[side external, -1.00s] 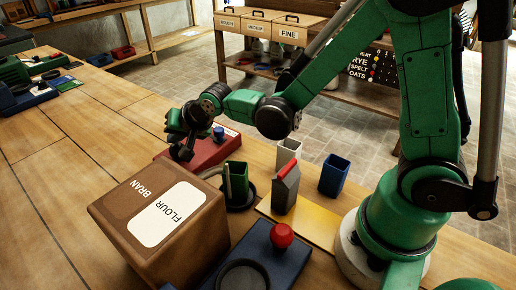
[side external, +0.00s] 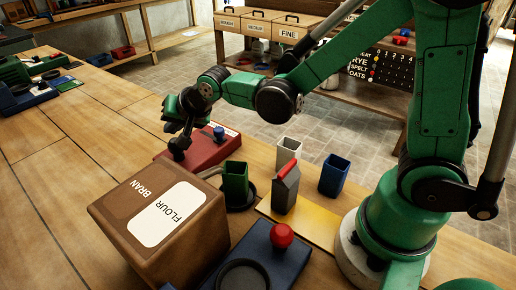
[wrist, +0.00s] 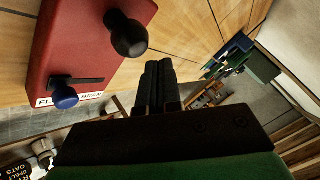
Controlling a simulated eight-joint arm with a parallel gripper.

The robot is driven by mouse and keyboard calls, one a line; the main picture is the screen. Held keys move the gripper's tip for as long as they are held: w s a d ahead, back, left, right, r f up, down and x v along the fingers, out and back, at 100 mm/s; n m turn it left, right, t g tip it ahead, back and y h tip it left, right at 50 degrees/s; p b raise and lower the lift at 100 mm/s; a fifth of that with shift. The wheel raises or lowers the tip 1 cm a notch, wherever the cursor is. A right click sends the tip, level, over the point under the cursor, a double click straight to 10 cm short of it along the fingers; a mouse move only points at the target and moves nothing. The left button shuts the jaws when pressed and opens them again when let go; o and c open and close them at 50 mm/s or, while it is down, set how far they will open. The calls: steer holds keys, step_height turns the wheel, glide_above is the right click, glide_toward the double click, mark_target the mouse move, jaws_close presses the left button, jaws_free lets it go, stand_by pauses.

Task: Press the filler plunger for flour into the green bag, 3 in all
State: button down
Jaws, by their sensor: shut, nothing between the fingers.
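The red filler (side external: 208,152) sits on the bench, with a black-knobbed plunger (side external: 181,144) and a blue knob (side external: 218,132) on top. In the wrist view the black knob (wrist: 127,34) and blue knob (wrist: 63,95) stand on the red body (wrist: 75,40); its end label is partly cut off. My gripper (side external: 173,124) is shut and empty just above the plunger knob; its fingers also show in the wrist view (wrist: 161,72), beside the knob. The green bag (side external: 236,182) stands open-topped on a round dark base by the filler's outlet. Its contents are hidden.
A brown box marked BRAN and FLOUR (side external: 165,215) stands in front. A grey carton with a red top (side external: 286,190), a white bag (side external: 289,152) and a blue bag (side external: 334,175) stand to the right. A red knob (side external: 282,235) tops a blue unit.

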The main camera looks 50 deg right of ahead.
steer(key=shift+r, duration=2.5)
stand_by(0.8)
step_height(320, 180, up, 4)
steer(key=shift+f, duration=0.1)
stand_by(0.3)
steer(key=shift+f, duration=0.1)
steer(key=shift+f, duration=4.35)
steer(key=shift+f, duration=0.4)
